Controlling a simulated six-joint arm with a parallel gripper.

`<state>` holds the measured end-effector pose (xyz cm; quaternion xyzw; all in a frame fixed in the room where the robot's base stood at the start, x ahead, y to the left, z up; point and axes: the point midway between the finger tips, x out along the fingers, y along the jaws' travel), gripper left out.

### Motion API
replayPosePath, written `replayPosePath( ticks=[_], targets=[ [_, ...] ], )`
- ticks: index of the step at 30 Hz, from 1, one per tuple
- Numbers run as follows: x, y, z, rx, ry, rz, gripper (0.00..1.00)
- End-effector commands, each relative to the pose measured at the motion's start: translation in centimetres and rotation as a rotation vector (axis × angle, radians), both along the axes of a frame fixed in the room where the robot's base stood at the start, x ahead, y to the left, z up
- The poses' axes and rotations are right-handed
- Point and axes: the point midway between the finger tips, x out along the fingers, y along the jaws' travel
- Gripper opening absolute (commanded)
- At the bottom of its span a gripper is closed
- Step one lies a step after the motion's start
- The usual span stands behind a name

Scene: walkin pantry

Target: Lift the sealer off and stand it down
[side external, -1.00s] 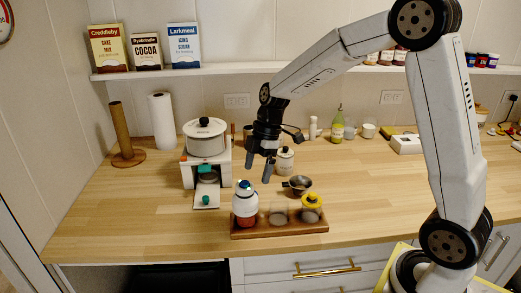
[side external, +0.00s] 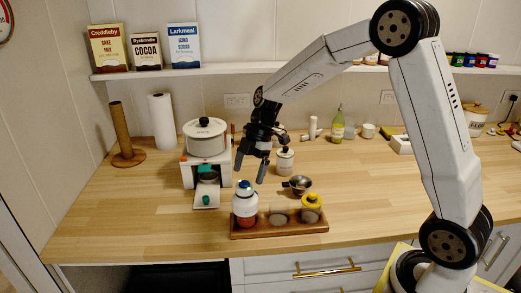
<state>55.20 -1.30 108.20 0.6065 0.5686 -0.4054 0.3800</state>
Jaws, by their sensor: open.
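The sealer (side external: 245,203), a white rounded cap with a blue-green top, sits upright on a jar with red contents (side external: 246,222). That jar stands at the left end of a wooden rack (side external: 280,232) near the counter's front. My gripper (side external: 250,174) is open and empty, pointing down. In the picture its fingertips are just above the sealer's top, apart from it. The exact gap in depth is hard to tell.
The rack also holds a clear jar (side external: 279,215) and a yellow-lidded jar (side external: 311,208). A metal funnel or cup (side external: 298,184) and a white canister (side external: 285,160) stand behind. A white appliance with a pot (side external: 205,138) is at left. The counter's front left (side external: 130,225) is clear.

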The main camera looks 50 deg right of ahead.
Motion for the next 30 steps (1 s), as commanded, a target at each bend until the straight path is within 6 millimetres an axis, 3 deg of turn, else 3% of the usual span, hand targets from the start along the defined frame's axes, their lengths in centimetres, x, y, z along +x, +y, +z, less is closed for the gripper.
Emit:
replayPosePath(
  ticks=[8,20,30],
  targets=[
    [0.0,0.4,-0.7,0.001,0.003,0.0,1.0],
    [0.0,2.0,-4.5,0.001,0.002,0.0,1.0],
    [0.1,2.1,-4.8,0.0,-0.001,-0.001,1.0]
  ],
)
